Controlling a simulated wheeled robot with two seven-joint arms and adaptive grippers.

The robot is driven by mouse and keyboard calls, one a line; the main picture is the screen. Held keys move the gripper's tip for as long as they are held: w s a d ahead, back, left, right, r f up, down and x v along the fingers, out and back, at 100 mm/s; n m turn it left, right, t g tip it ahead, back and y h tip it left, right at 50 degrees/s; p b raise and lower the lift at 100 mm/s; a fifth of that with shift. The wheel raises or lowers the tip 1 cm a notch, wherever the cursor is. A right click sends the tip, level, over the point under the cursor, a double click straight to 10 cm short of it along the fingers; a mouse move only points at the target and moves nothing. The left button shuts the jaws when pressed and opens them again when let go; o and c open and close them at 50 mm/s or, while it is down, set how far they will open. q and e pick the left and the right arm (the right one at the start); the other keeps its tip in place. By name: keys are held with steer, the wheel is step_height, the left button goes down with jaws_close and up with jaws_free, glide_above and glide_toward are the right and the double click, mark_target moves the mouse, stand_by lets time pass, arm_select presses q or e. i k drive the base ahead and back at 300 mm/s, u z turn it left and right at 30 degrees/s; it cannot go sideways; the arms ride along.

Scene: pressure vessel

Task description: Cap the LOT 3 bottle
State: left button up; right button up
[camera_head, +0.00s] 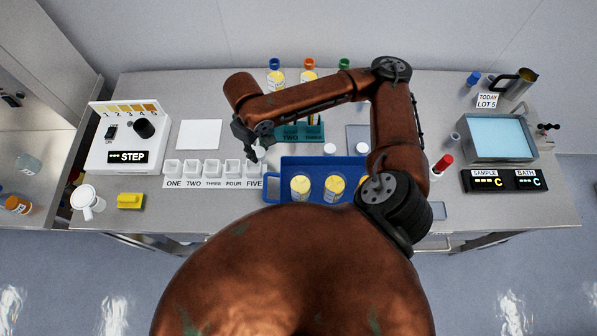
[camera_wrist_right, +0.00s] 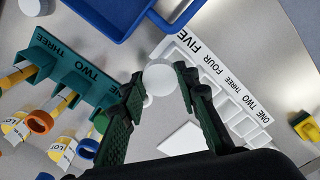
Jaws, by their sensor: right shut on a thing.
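My right gripper (camera_head: 254,148) is shut on a white round cap (camera_wrist_right: 160,80), held between its fingertips. In the head view it is above the table, left of the teal rack and behind the numbered cups. Three open-looking bottles with yellow contents (camera_head: 300,187) (camera_head: 334,187) (camera_head: 362,181) stand in the blue tray (camera_head: 273,187); I cannot read their lot numbers. Two more white discs, likely caps (camera_head: 330,149) (camera_head: 362,148), lie behind the tray. Labels marked LOT show on containers at the left of the wrist view (camera_wrist_right: 62,148), numbers unreadable. My left gripper is not in view.
A teal rack (camera_head: 290,132) stands behind the tray, with blue-, orange- and green-topped bottles (camera_head: 309,76) further back. Numbered white cups (camera_head: 212,170) stand left of the tray. A step controller (camera_head: 128,138) is at left, a water bath (camera_head: 499,135) at right.

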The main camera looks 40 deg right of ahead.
mark_target(300, 182)
steer(key=u, duration=1.45)
steer(key=k, duration=2.35)
steer(key=z, duration=0.9)
